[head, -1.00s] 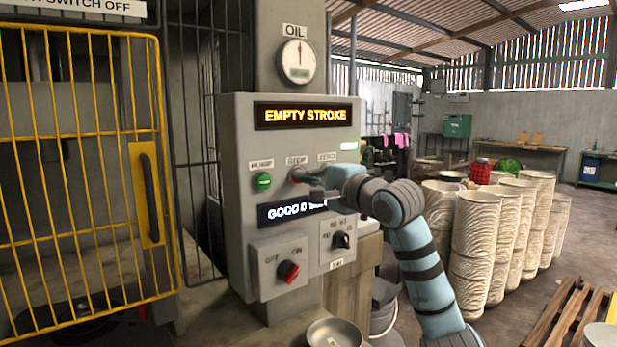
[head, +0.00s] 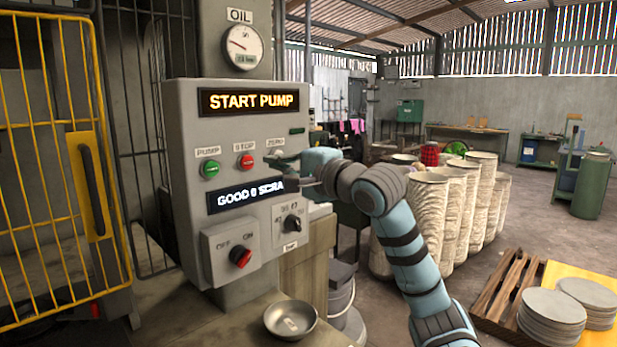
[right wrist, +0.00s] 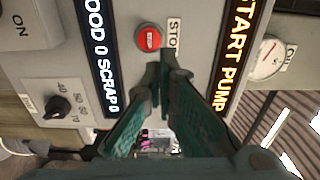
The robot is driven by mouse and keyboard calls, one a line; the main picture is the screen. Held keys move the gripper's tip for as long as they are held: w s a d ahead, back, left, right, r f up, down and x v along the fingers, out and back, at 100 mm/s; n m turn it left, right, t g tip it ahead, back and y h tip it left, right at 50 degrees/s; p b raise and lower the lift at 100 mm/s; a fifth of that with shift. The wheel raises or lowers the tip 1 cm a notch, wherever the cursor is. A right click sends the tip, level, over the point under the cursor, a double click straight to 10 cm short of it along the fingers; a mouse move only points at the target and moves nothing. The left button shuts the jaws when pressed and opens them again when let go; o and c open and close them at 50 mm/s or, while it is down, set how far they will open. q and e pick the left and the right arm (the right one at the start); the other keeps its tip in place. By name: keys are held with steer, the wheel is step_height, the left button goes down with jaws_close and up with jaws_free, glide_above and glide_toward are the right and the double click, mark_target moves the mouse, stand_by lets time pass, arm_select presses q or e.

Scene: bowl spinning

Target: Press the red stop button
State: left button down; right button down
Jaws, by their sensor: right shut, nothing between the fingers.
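The red stop button (head: 246,161) is on the grey control panel (head: 190,115), under a STOP label and between the green pump button (head: 211,169) and the zero button. It also shows in the right wrist view (right wrist: 148,37), just beyond my fingertips. My right gripper (head: 272,158) is shut and empty, its tips in front of the panel to the right of the stop button. In the right wrist view my closed green fingers (right wrist: 168,70) point toward the button, with a visible gap. The upper display (head: 248,101) reads START PUMP. My left gripper is not in view.
A yellow cage door (head: 95,190) stands at the left. A metal bowl (head: 290,318) lies below the panel. The oil gauge (head: 243,46) is above.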

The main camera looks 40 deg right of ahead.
steer(key=s+b, duration=0.2)
steer(key=s, duration=0.4)
steer(key=shift+a+f+b, duration=0.15)
steer(key=shift+a+b, duration=0.05)
steer(key=shift+b, duration=0.2)
stand_by(0.3)
